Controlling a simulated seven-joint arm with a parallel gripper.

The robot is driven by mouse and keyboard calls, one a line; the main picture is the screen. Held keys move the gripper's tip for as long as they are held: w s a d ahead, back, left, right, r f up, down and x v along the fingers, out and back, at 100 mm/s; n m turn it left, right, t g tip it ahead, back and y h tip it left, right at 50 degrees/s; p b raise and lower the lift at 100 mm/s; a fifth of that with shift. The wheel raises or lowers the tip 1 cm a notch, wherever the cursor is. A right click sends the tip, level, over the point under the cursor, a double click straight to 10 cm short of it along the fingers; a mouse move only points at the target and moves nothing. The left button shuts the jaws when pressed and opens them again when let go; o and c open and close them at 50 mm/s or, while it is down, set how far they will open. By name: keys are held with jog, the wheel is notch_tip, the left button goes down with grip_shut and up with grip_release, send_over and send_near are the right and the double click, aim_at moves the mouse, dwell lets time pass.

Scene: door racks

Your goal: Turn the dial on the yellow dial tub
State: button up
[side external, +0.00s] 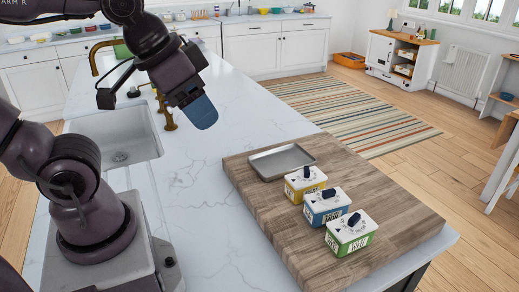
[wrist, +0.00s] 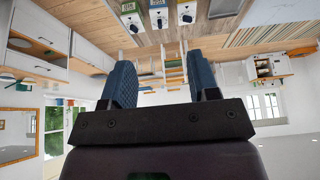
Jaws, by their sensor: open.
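The yellow dial tub (side external: 296,193) has a white lid and a dark dial (side external: 306,172). It stands on the wooden board, the rearmost of three tubs in a row. In the wrist view, which is upside down, the yellow tub (wrist: 187,20) is at the top edge, partly cut off. My gripper (side external: 203,116) is up in the air over the counter, left of the board and well away from the tub. Its two blue fingers are spread apart with nothing between them, as the wrist view shows (wrist: 162,70).
A blue tub (side external: 322,219) stands right beside the yellow one, with a green tub (side external: 343,248) beyond it. A grey metal tray (side external: 281,161) lies behind the yellow tub on the board (side external: 270,213). A sink (side external: 130,140) and brass tap (side external: 163,108) are at left.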

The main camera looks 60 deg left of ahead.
jog(key=shift+w+a+f+g, duration=0.25)
jog(key=shift+w+f+g, duration=0.65)
jog(key=shift+f, duration=0.35)
jog(key=shift+c, duration=0.8)
jog(key=w+a+f+m+t+y, duration=0.1)
jog(key=w+a+m+t, duration=0.15)
jog(key=w, duration=0.75)
jog(key=w+a+m+t+y, duration=0.15)
jog(key=w+a+m, duration=0.25)
jog(key=w, duration=0.6)
jog(key=w+a+f+m+t+y, duration=0.1)
jog(key=w+a+m+t, duration=0.25)
jog(key=w, duration=0.65)
jog(key=m+g+h, duration=0.4)
jog(key=m+g, duration=0.5)
jog(key=g, duration=0.2)
send_near(307, 169)
jog(key=shift+y, duration=0.25)
notch_tip(307, 169, down, 9)
jog(key=shift+d+f, duration=0.15)
